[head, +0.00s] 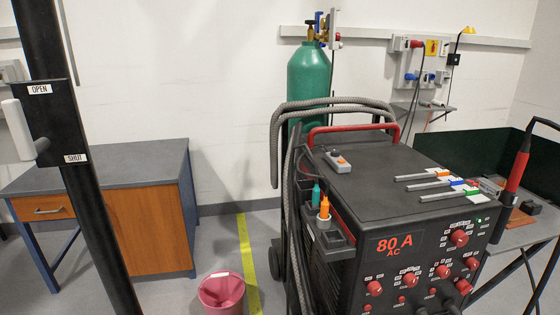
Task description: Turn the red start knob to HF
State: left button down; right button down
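The black welding machine (370,262) stands at the lower right, its display reading "80 A AC". Its front panel carries several red knobs with small white labels around them. One larger red knob (459,238) is at the upper right of the panel. Others are a knob at the middle (442,271), one at the right (472,264) and one at the lower left (374,287). The labels are too small to read, so I cannot tell which knob is the start knob or where HF is. Neither of my grippers is in view.
A black post (75,200) with OPEN and SHUT labels and a pale handle (18,130) stands at the left. A pink bucket (222,293) is on the floor beside the machine. A green gas cylinder (308,82) stands behind it. A torch (517,170) is at the right.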

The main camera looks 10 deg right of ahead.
aim_at(471, 264)
jog(key=z, duration=1.55)
